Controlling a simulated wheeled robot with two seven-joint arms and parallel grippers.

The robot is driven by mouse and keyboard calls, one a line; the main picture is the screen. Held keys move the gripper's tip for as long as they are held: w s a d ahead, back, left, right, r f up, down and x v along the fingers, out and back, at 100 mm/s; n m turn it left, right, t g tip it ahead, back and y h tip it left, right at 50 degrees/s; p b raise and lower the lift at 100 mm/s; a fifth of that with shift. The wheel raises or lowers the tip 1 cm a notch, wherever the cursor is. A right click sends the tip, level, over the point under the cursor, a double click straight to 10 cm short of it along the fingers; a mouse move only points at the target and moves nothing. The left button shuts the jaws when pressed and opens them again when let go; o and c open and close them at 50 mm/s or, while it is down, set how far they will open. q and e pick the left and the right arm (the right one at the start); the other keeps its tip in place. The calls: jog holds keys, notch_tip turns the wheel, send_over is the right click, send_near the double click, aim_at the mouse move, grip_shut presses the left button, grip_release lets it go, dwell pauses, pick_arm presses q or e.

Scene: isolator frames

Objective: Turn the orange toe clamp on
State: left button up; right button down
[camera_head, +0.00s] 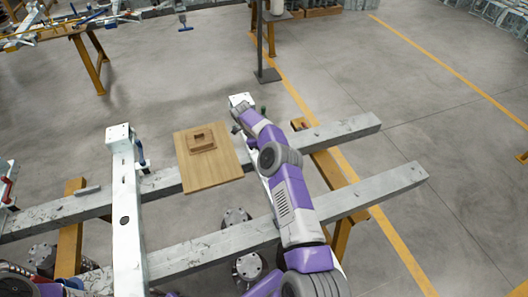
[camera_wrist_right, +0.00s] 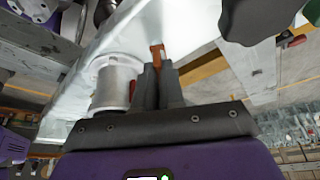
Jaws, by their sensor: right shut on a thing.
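In the right wrist view, my right gripper (camera_wrist_right: 158,85) has its two dark fingers close together. A narrow orange piece (camera_wrist_right: 157,52), seemingly part of the orange toe clamp, sticks out between the fingertips, against a white beam (camera_wrist_right: 187,25). A silvery cylinder (camera_wrist_right: 117,82) stands just left of the fingers. In the head view, my right arm reaches up to the far end of a white beam (camera_head: 239,98). The arm hides the clamp and most of the gripper there. My left gripper does not show; only parts of my left arm appear at the bottom left.
Two long grey beams (camera_head: 350,128) (camera_head: 395,184) lie on orange trestles (camera_head: 328,168). A wooden board (camera_head: 205,182) with a small block (camera_head: 203,138) lies left of my right arm. Another white beam (camera_head: 126,215) with a blue clamp (camera_head: 141,155) stands further left.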

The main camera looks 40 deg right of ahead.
jog(key=shift+f+m+b, duration=0.1)
jog(key=shift+m+b, duration=0.4)
jog(key=shift+m, duration=0.1)
jog(key=shift+y, duration=0.3)
jog(key=c, duration=1.2)
grip_release()
jog(key=shift+c, duration=0.2)
